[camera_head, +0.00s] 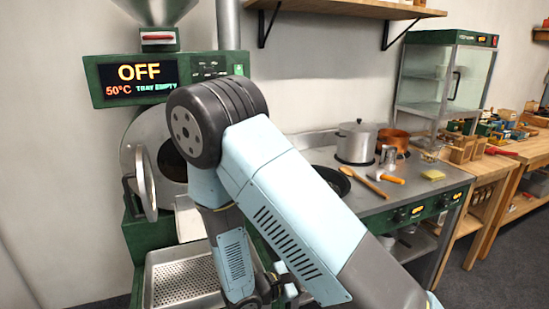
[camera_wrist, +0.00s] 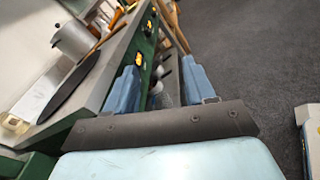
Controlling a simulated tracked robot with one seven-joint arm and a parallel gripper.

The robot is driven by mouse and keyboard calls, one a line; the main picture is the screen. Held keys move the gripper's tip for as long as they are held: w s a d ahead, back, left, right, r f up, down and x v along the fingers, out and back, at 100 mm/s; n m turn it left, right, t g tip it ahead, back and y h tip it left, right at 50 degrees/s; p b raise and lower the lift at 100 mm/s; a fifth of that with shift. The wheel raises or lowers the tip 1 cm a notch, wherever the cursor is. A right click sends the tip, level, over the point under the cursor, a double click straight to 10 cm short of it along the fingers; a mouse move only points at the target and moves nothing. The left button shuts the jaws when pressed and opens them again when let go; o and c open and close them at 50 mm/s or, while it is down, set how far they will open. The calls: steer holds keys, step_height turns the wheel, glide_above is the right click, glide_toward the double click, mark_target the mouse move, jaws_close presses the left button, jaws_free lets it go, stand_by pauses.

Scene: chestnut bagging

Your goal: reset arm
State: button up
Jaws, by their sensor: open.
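My arm (camera_head: 290,205) fills the middle of the head view, bent at a dark elbow joint with the forearm hanging down. My gripper (camera_wrist: 161,80) shows in the wrist view as two blue fingers set well apart, with nothing between them. It is open and empty. Beyond the fingers are the stove's green front and the grey floor. In the head view the gripper is at the bottom edge, mostly hidden behind my arm.
A green roaster, its display (camera_head: 138,79) reading OFF, 50°C and TRAY EMPTY, stands left with a perforated tray (camera_head: 160,265) below. The stove counter (camera_head: 400,195) at right holds a steel pot (camera_head: 356,142), a copper pot and utensils. A glass cabinet (camera_head: 445,78) stands behind.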

steer(key=s+d+r+m+g+y, duration=0.35)
steer(key=d+r+m+g, duration=0.2)
steer(key=r, duration=0.25)
steer(key=s+d+r+m+g+y, duration=0.2)
steer(key=d+r+m+g+y, duration=0.25)
steer(key=r+m, duration=0.3)
steer(key=s+d+r+m+t+y, duration=0.1)
steer(key=s+r+m+t+y, duration=0.2)
steer(key=r, duration=0.5)
steer(key=s+d+r+m+t+y, duration=0.2)
steer(key=s+r+t+y, duration=0.2)
steer(key=r, duration=0.4)
steer(key=shift+s+d+r+m+t, duration=0.15)
steer(key=shift+s+d+m+t, duration=0.2)
steer(key=shift+s, duration=0.45)
steer(key=shift+a, duration=0.1)
stand_by(0.6)
